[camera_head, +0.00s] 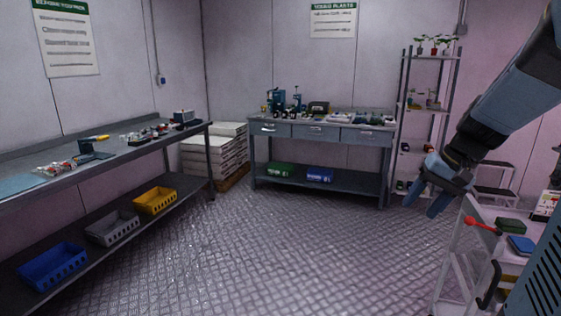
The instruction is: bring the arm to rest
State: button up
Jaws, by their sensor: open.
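My gripper (428,197) is at the right of the head view, at the end of my blue and black arm (505,95), which comes in from the upper right. The arm is bent downward, and the fingers point down and to the left. The fingers are apart and hold nothing. The gripper hangs in the air and hides part of the shelf rack behind it. It appears just left of and above a white cart (465,245) at the lower right.
A long workbench (110,165) runs along the left wall, with blue, grey and yellow bins below. A drawer bench (318,130) stands at the back, beside a shelf rack (402,110) with potted plants. White boxes (212,158) are stacked in the corner. The floor in the middle is clear.

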jog(key=s+a+r+n+t+h, duration=0.3)
jog(key=s+a, duration=0.5)
jog(key=s, duration=0.5)
jog(key=shift+a+r+h, duration=0.35)
jog(key=shift+r+h, duration=0.15)
jog(key=shift+r, duration=0.25)
jog(key=shift+c, duration=1.1)
